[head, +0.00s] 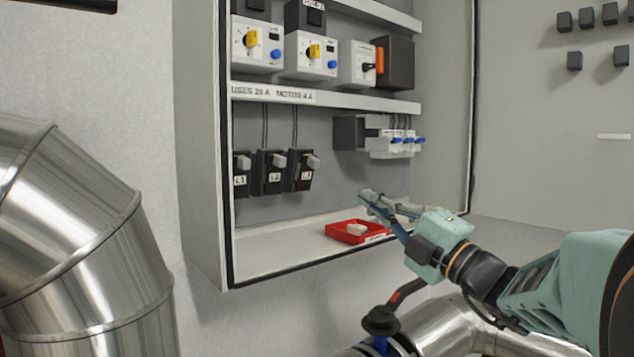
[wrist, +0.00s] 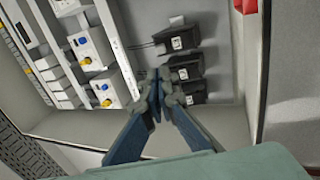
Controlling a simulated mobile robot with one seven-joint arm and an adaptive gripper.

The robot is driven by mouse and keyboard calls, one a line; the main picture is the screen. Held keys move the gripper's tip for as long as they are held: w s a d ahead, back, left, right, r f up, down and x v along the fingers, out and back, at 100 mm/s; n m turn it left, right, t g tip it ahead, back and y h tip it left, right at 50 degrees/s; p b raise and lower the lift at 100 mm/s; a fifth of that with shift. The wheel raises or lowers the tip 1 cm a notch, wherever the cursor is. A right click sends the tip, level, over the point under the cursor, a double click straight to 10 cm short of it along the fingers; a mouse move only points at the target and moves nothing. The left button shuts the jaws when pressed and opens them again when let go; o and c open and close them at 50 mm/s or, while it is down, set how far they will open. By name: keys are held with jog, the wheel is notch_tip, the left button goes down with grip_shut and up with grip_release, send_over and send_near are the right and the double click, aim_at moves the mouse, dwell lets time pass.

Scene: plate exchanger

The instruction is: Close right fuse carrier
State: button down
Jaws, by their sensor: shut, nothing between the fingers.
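Three black fuse carriers hang in a row on the left of the cabinet's lower bay. The right fuse carrier (head: 300,172) is tilted, its lower part leaning outward from its neighbours. In the wrist view the right fuse carrier (wrist: 178,39) is the topmost and sits askew, with dark wires beside it. The middle fuse carrier (head: 268,174) and the left fuse carrier (head: 241,180) hang upright. My gripper (head: 368,197) is shut and empty in front of the cabinet, right of and below the carriers. Its fingertips (wrist: 158,76) cover part of the wrist view beside the carriers.
A red tray (head: 341,237) with a pale piece in it stands on the cabinet floor near my gripper. Switches with yellow knobs (head: 251,39) sit on the shelf above. Blue-levered breakers (head: 392,147) are at the right. A silver duct (head: 62,220) fills the left foreground.

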aim_at(319, 161)
jog(key=p+x, duration=0.1)
jog(key=x, duration=1.2)
jog(key=shift+w+a+r, duration=0.2)
jog(key=shift+a, duration=0.05)
jog(key=shift+r+p, duration=0.15)
jog(key=shift+p, duration=0.3)
jog(key=r+p, duration=0.1)
jog(key=p, duration=0.3)
jog(key=shift+w+a+g, duration=0.1)
jog(key=shift+w+g, duration=0.05)
jog(key=shift+g, duration=0.15)
jog(key=shift+w+a+r+h+p, duration=0.2)
jog(key=shift+h+p, duration=0.1)
jog(key=shift+p, duration=0.65)
jog(key=shift+w+f, duration=0.1)
jog(key=shift+d, duration=0.1)
